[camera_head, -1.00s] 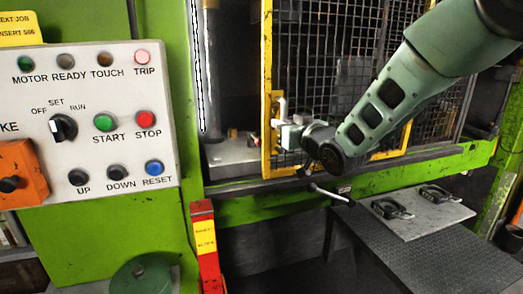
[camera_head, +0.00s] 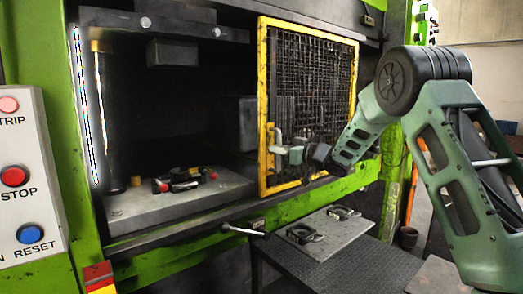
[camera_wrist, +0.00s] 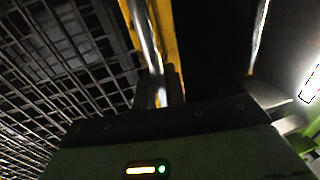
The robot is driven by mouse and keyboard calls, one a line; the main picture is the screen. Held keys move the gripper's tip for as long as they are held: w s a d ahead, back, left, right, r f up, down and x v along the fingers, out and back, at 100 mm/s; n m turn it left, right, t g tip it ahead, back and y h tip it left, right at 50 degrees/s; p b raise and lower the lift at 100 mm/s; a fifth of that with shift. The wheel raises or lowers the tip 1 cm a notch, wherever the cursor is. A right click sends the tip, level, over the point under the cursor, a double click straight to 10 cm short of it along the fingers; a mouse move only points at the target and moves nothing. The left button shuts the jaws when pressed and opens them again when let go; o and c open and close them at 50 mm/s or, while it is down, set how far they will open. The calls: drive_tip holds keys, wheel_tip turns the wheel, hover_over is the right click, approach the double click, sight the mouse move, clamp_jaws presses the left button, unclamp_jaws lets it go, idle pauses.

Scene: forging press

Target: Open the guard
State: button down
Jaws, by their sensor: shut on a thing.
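The guard (camera_head: 262,100) is a yellow-framed panel of dark wire mesh on the right side of the press front. The press opening to its left is uncovered. A pale upright handle (camera_head: 273,137) sits on the guard's left frame edge. My gripper (camera_head: 288,154) is at this handle and shut on it; its fingers are small and partly hidden in the head view. In the wrist view the shiny handle bar (camera_wrist: 145,35) runs down to my gripper beside the yellow frame (camera_wrist: 165,35), with mesh at left.
A die with red-ended parts (camera_head: 180,180) sits on the press bed (camera_head: 130,212). A lever (camera_head: 243,231) juts out below the bed edge. A side table with a plate and two black handles (camera_head: 320,236) stands in front. The control panel (camera_head: 30,170) is at left.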

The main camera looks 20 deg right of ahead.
drive_tip(key=shift+w+d, duration=0.2)
drive_tip(key=shift+d, duration=0.45)
drive_tip(key=shift+w+d, duration=0.15)
drive_tip(key=shift+d, duration=0.5)
drive_tip(key=c, duration=1.5)
unclamp_jaws()
drive_tip(key=shift+c, duration=0.2)
drive_tip(key=b+v, duration=0.5)
drive_tip(key=v, duration=1.2)
drive_tip(key=shift+s, duration=0.15)
